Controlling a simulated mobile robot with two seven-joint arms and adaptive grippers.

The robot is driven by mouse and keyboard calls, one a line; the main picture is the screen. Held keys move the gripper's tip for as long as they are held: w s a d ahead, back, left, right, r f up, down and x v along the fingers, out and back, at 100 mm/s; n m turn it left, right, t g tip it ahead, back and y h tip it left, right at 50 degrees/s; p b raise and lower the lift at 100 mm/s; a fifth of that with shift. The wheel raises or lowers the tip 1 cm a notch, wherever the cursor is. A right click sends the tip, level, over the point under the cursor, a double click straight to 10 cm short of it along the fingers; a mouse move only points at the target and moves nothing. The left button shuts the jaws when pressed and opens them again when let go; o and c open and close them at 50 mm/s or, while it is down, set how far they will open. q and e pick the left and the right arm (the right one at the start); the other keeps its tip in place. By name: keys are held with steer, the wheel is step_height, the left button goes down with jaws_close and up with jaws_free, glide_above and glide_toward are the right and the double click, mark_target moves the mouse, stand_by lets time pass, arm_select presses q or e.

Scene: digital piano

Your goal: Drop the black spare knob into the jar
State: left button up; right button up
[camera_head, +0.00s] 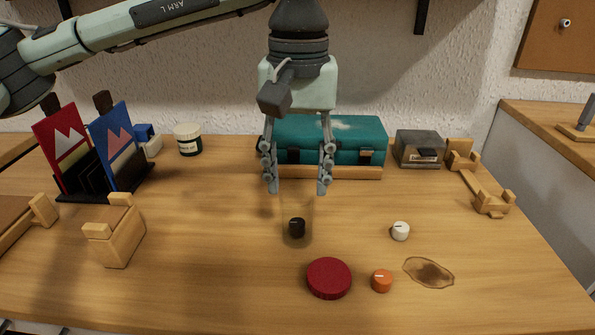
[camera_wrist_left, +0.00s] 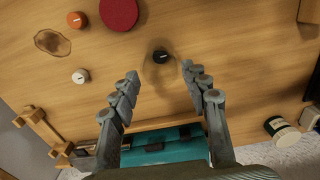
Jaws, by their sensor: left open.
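The black spare knob (camera_head: 297,228) is low down within the faint outline of the clear jar (camera_head: 296,206), apparently inside it at the bottom. In the left wrist view the black knob (camera_wrist_left: 160,57) also lies within the jar's pale outline. My left gripper (camera_head: 297,190) points down with its fingers wide apart, above and around the jar's top, holding nothing. Its fingers also show in the left wrist view (camera_wrist_left: 160,82). The jar's rim is hard to make out. My right gripper is not in view.
A dark red disc (camera_head: 329,278), an orange knob (camera_head: 381,280), a white knob (camera_head: 400,231) and a brown stain (camera_head: 428,272) lie to the front and right. A teal case (camera_head: 345,140) stands behind. A wooden block (camera_head: 115,236) stands left; the table between is clear.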

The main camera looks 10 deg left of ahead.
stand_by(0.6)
arm_select(q)
step_height(320, 180, up, 6)
steer(key=p, duration=0.3)
steer(key=shift+p, duration=0.35)
